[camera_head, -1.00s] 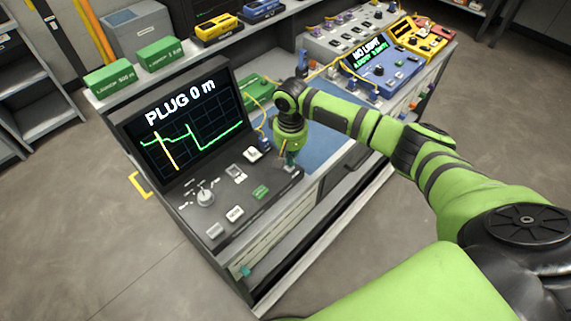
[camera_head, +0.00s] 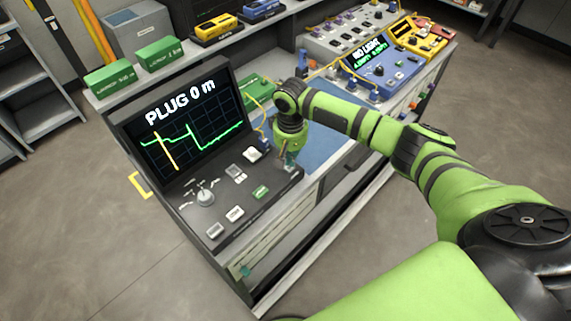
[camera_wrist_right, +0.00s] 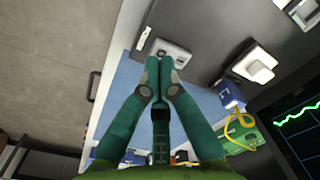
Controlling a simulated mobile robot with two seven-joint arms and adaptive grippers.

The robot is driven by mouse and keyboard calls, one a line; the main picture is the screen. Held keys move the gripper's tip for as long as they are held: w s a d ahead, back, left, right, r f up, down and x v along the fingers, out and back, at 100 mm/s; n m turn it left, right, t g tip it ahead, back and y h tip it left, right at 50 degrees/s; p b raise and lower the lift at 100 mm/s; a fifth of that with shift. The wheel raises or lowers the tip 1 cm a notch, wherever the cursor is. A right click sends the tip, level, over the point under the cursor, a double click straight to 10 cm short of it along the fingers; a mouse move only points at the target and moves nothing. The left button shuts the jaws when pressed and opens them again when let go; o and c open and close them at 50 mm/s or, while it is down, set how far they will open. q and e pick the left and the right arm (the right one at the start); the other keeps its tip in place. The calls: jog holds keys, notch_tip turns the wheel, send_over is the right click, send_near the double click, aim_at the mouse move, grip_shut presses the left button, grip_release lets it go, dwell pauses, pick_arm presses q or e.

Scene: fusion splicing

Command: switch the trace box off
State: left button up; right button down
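The trace box (camera_head: 223,205) is a dark console on the bench, with a raised screen (camera_head: 190,118) reading "PLUG 0 m". The screen is lit and shows a green trace and a yellow line. My right gripper (camera_head: 288,156) points down over the right end of the box's panel. In the right wrist view, its teal fingers (camera_wrist_right: 159,66) are together and hold nothing visible. Their tips are just short of a small grey switch plate (camera_wrist_right: 170,50), partly covering it; contact cannot be told. My left gripper is not in view.
A white-capped key (camera_wrist_right: 254,67) sits beside the plate. A blue mat (camera_head: 318,145) lies right of the box. A green box (camera_head: 256,90) with a yellow cable stands behind. Blue (camera_head: 388,75) and yellow (camera_head: 420,38) instruments stand farther right. A shelf with green boxes (camera_head: 109,78) is above.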

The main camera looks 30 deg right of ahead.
aim_at(290, 168)
jog(key=shift+f+b, duration=0.45)
jog(key=shift+f, duration=0.75)
dwell(0.4)
jog(key=shift+s+r, duration=0.1)
jog(key=shift+r+p, duration=0.8)
jog(key=shift+p, duration=0.3)
notch_tip(290, 168, up, 5)
jog(key=p, duration=0.6)
jog(key=shift+r, duration=0.15)
